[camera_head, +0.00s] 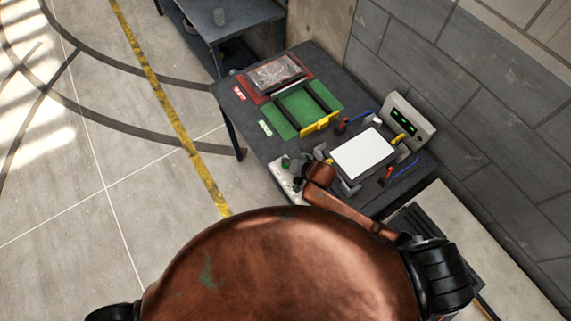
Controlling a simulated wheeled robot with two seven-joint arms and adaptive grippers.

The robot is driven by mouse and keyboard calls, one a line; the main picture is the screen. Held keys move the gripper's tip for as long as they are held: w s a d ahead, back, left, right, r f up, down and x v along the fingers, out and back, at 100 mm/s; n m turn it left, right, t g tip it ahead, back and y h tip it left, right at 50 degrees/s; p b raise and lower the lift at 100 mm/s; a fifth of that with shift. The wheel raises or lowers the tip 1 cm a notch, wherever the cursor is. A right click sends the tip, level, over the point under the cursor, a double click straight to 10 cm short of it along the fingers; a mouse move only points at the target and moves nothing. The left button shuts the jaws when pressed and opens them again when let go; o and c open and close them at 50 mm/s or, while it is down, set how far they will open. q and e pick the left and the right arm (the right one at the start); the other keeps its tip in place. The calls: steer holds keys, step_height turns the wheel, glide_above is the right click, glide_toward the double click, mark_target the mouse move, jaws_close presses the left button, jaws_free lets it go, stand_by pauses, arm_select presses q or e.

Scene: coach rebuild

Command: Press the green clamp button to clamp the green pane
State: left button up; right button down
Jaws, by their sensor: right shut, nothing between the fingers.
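A pale control box (284,178) sits at the near left edge of the dark workbench. A small green button (285,161) shows on it. My right gripper (297,167) is shut and empty, right over or beside this box; whether it touches the button I cannot tell. A white pane (364,152) lies flat among small clamps on the bench, right of my gripper. No pane that is clearly green shows; a green mat (283,116) with two dark rails and a yellow bar (319,123) lies behind. My left gripper is out of view.
A grey instrument (407,122) with green displays stands at the wall, with red and blue leads (401,170) on the bench. A red tray (252,94) with a clear-wrapped item lies at the far left. A second table (219,30) stands behind.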

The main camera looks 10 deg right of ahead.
mark_target(287, 166)
steer(key=shift+f, duration=0.15)
stand_by(0.4)
steer(key=shift+f, duration=0.25)
steer(key=shift+f, duration=0.5)
stand_by(0.9)
steer(key=shift+r+p, duration=0.9)
steer(key=shift+p, duration=0.15)
step_height(287, 166, up, 5)
steer(key=p, duration=0.5)
steer(key=shift+p, duration=0.35)
